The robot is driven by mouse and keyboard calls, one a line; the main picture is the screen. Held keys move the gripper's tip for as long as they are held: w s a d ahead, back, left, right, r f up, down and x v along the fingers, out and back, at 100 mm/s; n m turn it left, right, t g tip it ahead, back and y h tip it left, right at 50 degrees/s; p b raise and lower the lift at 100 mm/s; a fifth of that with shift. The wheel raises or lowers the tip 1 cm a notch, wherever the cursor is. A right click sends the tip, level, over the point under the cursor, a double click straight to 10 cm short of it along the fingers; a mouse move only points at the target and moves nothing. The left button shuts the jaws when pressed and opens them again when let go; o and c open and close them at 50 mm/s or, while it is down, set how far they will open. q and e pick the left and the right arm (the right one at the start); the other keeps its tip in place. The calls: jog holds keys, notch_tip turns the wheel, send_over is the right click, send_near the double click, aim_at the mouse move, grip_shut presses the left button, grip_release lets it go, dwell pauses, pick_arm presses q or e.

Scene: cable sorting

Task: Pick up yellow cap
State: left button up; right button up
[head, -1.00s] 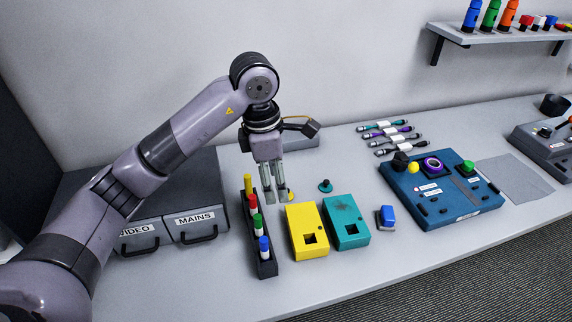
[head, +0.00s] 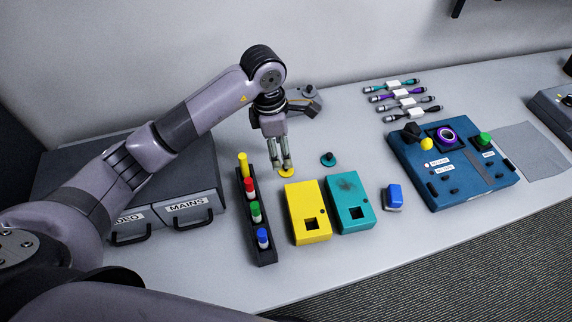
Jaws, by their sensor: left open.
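The yellow cap (head: 287,174) is a small flat disc on the table, just behind the yellow box (head: 297,200). My left gripper (head: 281,167) points straight down with its fingertips right at the cap, and they hide part of it. It is open; I cannot tell whether the fingers touch the cap. A similar teal cap (head: 328,158) with a raised knob lies to the right, behind the teal box (head: 347,190). My right gripper is not in view.
A black rack (head: 268,256) of coloured-top pieces stands close left of the yellow box. Dark cases (head: 200,185) stand farther left. A blue block (head: 393,197), a blue control panel (head: 450,190) and several cables (head: 405,101) are to the right. The front table strip is clear.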

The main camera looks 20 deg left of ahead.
pick_arm(q)
jog(key=shift+w+d+f, duration=0.1)
jog(key=shift+f, duration=0.8)
jog(key=shift+d+f+p, duration=0.1)
jog(key=shift+f+p, duration=0.35)
jog(key=shift+f, duration=0.1)
jog(key=f, duration=0.1)
jog(key=f+p, duration=0.1)
jog(key=f, duration=0.1)
jog(key=shift+w+d+f, duration=0.2)
jog(key=shift+d+f, duration=0.05)
jog(key=shift+f, duration=0.4)
jog(key=c, duration=0.9)
